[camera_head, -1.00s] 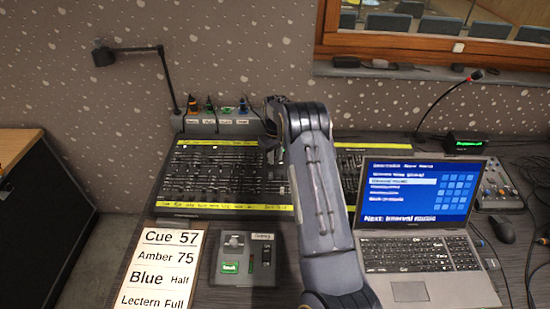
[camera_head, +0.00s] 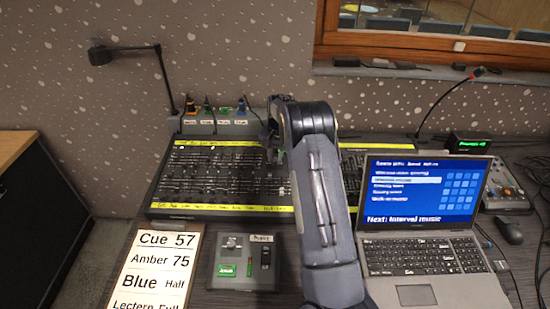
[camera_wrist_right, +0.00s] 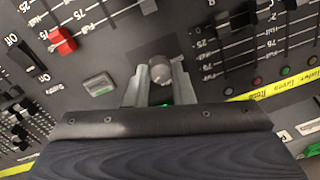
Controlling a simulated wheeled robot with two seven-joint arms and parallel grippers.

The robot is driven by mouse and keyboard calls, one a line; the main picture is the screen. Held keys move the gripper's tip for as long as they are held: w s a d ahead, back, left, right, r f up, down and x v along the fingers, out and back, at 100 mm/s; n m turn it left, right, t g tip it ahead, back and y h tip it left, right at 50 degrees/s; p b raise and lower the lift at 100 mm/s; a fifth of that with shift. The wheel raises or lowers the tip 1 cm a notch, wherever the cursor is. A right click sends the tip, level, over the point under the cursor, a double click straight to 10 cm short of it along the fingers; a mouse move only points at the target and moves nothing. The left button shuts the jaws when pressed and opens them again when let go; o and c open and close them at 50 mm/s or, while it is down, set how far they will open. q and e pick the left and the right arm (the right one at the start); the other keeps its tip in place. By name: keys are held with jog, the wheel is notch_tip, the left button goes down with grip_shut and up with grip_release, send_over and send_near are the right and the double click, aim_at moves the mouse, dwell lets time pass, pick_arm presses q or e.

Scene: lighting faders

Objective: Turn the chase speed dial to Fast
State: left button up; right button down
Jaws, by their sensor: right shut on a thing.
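In the right wrist view, a round grey dial (camera_wrist_right: 161,70) stands on the dark lighting desk panel. My right gripper (camera_wrist_right: 162,82) is shut on this dial, with one finger on each side of it. Any scale or pointer around the dial is too hidden or small to read. In the head view, my right gripper (camera_head: 274,155) is over the middle of the lighting desk (camera_head: 222,207), and my arm hides the dial. My left gripper is not in view.
A red fader (camera_wrist_right: 63,40) and a pale button (camera_wrist_right: 98,84) are near the gripper. The laptop (camera_head: 415,270) is right of my arm. A small control box (camera_head: 245,262) and the cue sheet (camera_head: 152,270) lie in front of the desk. A gooseneck lamp (camera_head: 165,75) stands at back left.

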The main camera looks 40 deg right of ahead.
jog(key=m, duration=0.5)
jog(key=shift+r+m, duration=0.1)
jog(key=shift+m, duration=0.3)
dwell(0.4)
jog(key=c, duration=1.3)
grip_release()
jog(key=shift+o, duration=0.2)
notch_tip(320, 180, up, 8)
jog(key=s+b, duration=0.1)
jog(key=shift+f, duration=0.2)
jog(key=shift+s, duration=0.15)
